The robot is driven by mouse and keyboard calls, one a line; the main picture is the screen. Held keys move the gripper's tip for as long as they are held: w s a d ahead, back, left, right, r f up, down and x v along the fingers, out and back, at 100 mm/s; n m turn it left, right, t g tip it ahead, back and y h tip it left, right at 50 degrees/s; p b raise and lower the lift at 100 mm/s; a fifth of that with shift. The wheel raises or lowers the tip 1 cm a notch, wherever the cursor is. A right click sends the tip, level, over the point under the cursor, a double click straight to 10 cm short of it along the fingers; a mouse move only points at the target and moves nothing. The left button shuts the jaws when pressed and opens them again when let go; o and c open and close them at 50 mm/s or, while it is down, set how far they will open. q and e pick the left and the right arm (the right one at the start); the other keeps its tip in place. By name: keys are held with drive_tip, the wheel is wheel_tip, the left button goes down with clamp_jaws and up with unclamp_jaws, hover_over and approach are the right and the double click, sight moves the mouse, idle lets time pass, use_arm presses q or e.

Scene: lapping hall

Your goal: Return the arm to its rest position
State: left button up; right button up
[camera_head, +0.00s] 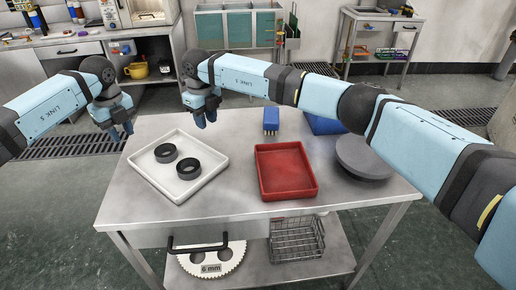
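My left gripper (121,132) hangs beyond the left back corner of the table, with no object visible in it. Its two fingertips show slightly apart. My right arm (330,94) reaches in from the right across the back of the table. Its gripper (205,122) points down above the back edge, behind the white tray, with its fingertips slightly apart and no object visible between them. Neither gripper touches anything that I can see.
Benches stand behind.

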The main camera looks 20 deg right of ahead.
drive_tip(key=shift+r, duration=1)
